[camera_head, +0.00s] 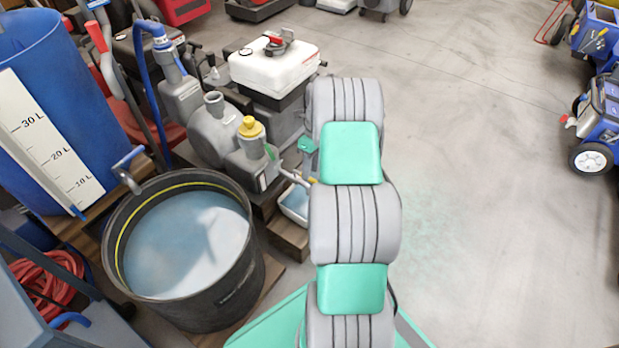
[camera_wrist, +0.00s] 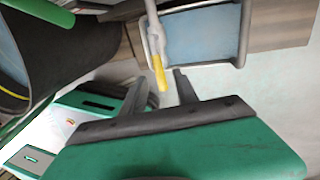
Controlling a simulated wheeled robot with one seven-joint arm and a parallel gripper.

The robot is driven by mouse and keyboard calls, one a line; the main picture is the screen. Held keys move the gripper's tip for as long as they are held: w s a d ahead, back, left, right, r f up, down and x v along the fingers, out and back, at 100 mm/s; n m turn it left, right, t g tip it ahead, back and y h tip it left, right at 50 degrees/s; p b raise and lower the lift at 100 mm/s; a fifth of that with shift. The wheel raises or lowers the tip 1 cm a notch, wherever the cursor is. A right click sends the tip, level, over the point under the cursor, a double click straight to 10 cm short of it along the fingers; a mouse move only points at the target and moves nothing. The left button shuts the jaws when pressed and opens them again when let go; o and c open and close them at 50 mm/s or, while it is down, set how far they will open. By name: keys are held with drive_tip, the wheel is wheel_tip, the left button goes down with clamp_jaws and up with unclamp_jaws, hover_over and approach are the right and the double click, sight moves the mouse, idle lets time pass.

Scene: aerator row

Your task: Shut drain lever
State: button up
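The drain lever (camera_head: 297,177) is a thin grey rod with a yellow end, sticking out from the grey pump above a small tray. In the wrist view the lever (camera_wrist: 160,72) comes down from the top, its yellow end between my two dark fingertips. My gripper (camera_wrist: 159,78) is open, with a gap on each side of the lever. I cannot tell whether the yellow end is at the same depth as the fingers. In the head view my arm hides most of the gripper.
A small tray of bluish liquid (camera_head: 294,203) sits below the lever; it also shows in the wrist view (camera_wrist: 203,36). A black tub of water (camera_head: 250,287) stands at left. A yellow-capped pump (camera_head: 250,127) is behind the lever.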

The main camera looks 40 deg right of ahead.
drive_tip(key=shift+a+f, duration=0.2)
drive_tip(key=shift+f, duration=0.8)
drive_tip(key=shift+c, duration=0.5)
clamp_jaws()
drive_tip(key=shift+a, duration=0.15)
